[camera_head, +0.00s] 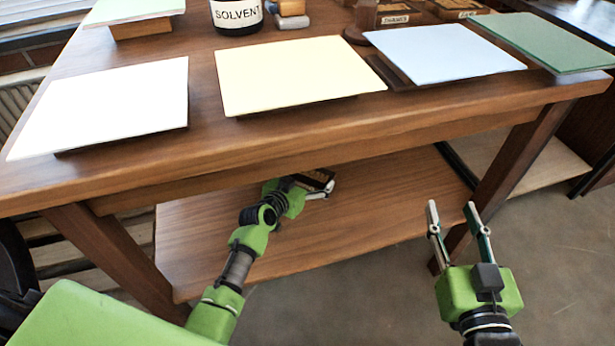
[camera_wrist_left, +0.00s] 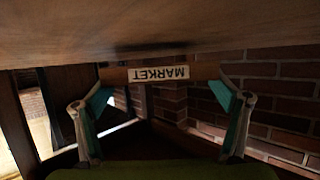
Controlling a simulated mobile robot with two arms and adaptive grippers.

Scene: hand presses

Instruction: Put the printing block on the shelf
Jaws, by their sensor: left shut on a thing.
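The printing block (camera_wrist_left: 175,73) is a brown wooden bar with a white label reading MARKET, upside down in the left wrist view. My left gripper (camera_wrist_left: 162,90) is shut on it, one finger at each end. In the head view, the block (camera_head: 318,176) shows as a small dark piece at my left gripper (camera_head: 314,187), partly hidden under the tabletop edge. The lower wooden shelf (camera_head: 370,215) appears behind and below that gripper; whether the block touches it cannot be told.
The tabletop (camera_head: 400,120) overhangs the shelf. Table legs stand at the left (camera_head: 115,255) and right (camera_head: 520,155). Paper sheets, a solvent jar (camera_head: 236,14) and wooden blocks lie on top. A brick wall (camera_wrist_left: 275,105) stands behind. Most of the shelf is bare.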

